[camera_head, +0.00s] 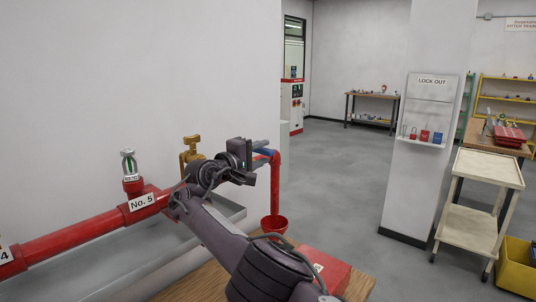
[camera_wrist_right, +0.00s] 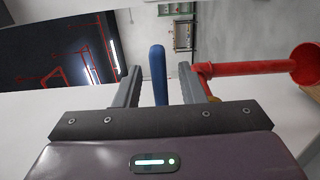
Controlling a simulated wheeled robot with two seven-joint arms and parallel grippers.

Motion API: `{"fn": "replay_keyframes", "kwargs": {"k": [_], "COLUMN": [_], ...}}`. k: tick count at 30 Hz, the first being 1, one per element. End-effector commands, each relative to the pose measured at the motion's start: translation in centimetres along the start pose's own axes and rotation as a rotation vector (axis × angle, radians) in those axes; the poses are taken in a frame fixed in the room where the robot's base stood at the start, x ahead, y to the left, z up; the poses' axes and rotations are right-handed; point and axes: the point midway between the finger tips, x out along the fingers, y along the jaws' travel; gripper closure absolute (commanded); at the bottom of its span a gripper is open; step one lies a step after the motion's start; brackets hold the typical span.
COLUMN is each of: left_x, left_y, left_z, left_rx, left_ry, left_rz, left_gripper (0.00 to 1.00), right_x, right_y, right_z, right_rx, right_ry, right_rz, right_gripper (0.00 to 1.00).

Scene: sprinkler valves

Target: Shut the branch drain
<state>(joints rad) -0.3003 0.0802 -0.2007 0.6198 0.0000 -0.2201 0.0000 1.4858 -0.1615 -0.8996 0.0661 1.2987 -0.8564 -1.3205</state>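The branch drain is a red pipe (camera_head: 275,187) that runs down into a red funnel (camera_head: 273,224). Its blue lever handle (camera_head: 265,152) is at the pipe's top, partly hidden by my right gripper (camera_head: 246,152). In the right wrist view the blue lever (camera_wrist_right: 158,72) appears between the two fingers of my right gripper (camera_wrist_right: 160,88), with a gap on each side. The gripper is open. The drain pipe (camera_wrist_right: 250,68) and funnel (camera_wrist_right: 307,64) show there too. The valve body is mostly hidden. My left gripper is out of view.
A red box (camera_head: 325,268) lies on a wooden surface (camera_head: 190,284) below. A cream trolley (camera_head: 468,232) stands right.

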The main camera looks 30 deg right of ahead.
Motion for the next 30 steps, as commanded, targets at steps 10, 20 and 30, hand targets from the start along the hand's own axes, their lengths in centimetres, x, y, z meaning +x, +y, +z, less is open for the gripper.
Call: {"fn": "replay_keyframes", "kwargs": {"k": [10,20,30], "left_x": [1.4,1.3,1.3], "left_y": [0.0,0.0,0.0], "left_z": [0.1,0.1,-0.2], "left_rx": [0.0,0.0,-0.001], "left_ry": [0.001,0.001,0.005], "left_rz": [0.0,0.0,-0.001], "left_gripper": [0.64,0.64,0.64], "right_x": [-4.2,-4.3,-4.3], "right_y": [-0.1,0.0,0.0], "right_z": [0.0,0.0,0.0], "right_rx": [0.0,0.0,0.0], "right_ry": [0.0,-0.001,-0.001], "right_rz": [0.001,0.001,0.0], "right_gripper": [0.64,0.64,0.64]}}
